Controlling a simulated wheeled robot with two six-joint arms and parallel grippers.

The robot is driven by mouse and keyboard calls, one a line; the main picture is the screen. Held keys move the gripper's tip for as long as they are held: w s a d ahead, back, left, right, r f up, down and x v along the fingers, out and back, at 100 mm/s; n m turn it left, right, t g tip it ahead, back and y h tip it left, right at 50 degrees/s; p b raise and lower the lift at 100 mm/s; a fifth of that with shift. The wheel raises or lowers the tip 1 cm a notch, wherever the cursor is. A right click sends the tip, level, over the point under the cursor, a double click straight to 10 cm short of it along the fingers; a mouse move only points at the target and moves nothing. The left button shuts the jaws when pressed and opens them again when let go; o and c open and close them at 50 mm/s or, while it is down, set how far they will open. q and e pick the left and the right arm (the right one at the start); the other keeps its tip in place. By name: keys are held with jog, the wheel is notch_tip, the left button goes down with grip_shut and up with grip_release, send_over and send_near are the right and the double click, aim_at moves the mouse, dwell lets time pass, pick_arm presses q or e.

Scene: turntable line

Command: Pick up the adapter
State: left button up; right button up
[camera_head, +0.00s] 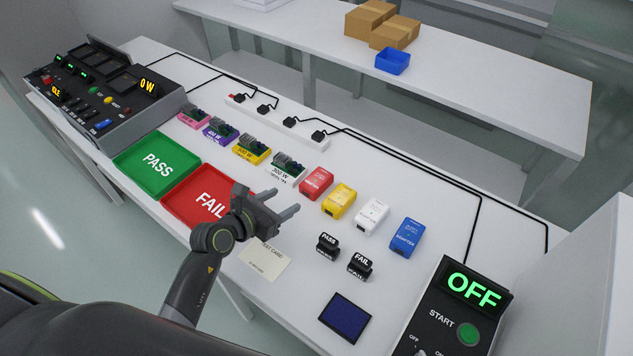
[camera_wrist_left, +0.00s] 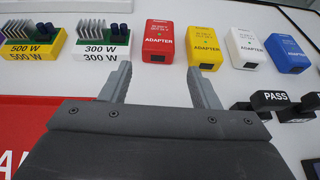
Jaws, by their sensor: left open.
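Several adapters stand in a row on the white table: a red one (camera_head: 316,183), a yellow one (camera_head: 339,201), a white one (camera_head: 371,216) and a blue one (camera_head: 407,237). In the left wrist view the red adapter (camera_wrist_left: 172,42), yellow adapter (camera_wrist_left: 203,47), white adapter (camera_wrist_left: 247,48) and blue adapter (camera_wrist_left: 287,53) lie beyond the fingertips. My left gripper (camera_head: 291,200) is open and empty, above the table near the red tray. Its fingers (camera_wrist_left: 158,84) point toward the red and yellow adapters, apart from both. My right gripper is not in view.
A green PASS tray (camera_head: 157,187) and red FAIL tray (camera_head: 177,207) lie left. Load boards, including a 300 W one (camera_head: 285,176), stand beside the red adapter. PASS (camera_head: 327,248) and FAIL (camera_head: 360,267) stamps sit in front. A control box (camera_head: 449,322) shows OFF.

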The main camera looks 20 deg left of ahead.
aim_at(308, 187)
pick_arm(q)
jog(key=x, duration=0.6)
jog(key=shift+w+d+f, duration=0.1)
jog(key=shift+w, duration=0.1)
jog(key=shift+f+x, duration=0.2)
jog(key=shift+x, duration=2.7)
jog(key=shift+s, duration=0.1)
jog(key=shift+c, duration=0.3)
jog(key=shift+r, duration=0.1)
jog(key=c, duration=0.7)
